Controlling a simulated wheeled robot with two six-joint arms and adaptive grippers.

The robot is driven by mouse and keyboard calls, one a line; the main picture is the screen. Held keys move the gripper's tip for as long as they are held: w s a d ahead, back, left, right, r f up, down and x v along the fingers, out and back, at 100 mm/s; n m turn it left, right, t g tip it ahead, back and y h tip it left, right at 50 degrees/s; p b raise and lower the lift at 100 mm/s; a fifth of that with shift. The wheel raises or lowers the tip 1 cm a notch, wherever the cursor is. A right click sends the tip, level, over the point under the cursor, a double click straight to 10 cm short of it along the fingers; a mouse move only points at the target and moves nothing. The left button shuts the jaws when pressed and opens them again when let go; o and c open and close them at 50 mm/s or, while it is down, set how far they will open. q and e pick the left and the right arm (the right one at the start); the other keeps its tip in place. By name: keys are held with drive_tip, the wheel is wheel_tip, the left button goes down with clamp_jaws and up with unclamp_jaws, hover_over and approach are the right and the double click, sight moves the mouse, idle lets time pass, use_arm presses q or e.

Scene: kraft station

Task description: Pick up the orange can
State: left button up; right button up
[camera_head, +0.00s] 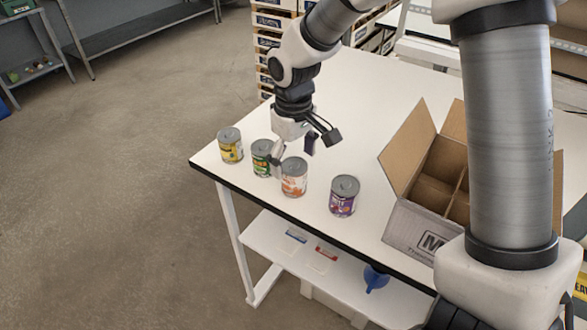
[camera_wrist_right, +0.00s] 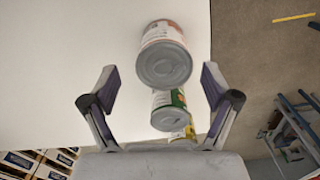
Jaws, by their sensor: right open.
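The orange can (camera_head: 294,177) stands upright on the white table, near its edge, between the green can (camera_head: 262,158) and the purple can (camera_head: 343,196). My right gripper (camera_head: 294,154) is open, just above and behind the orange can. In the right wrist view the orange can (camera_wrist_right: 163,57) lies ahead of the spread fingers, roughly centred between them. I cannot tell whether a finger touches a can. The green can (camera_wrist_right: 168,106) shows beyond it there. My left gripper is not in view.
A yellow can (camera_head: 230,147) stands at the left end of the row. An open cardboard box (camera_head: 409,227) with dividers stands to the right. The white table (camera_head: 371,104) is clear behind the cans. A lower shelf (camera_head: 270,246) holds small items.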

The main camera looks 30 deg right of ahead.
sight(295, 168)
drive_tip(key=f, duration=0.1)
drive_tip(key=s+f, duration=0.1)
drive_tip(key=shift+s+a+f, duration=0.3)
drive_tip(key=shift+a+f, duration=0.05)
drive_tip(key=f, duration=0.2)
drive_tip(key=w+f, duration=0.1)
drive_tip(key=shift+w+d, duration=0.1)
drive_tip(key=shift+d, duration=0.2)
drive_tip(key=shift+a+r, duration=0.1)
drive_tip(key=shift+r, duration=0.05)
drive_tip(key=shift+s+a+r, duration=0.1)
drive_tip(key=shift+s, duration=0.2)
drive_tip(key=c, duration=1.4)
drive_tip(key=shift+o, duration=0.2)
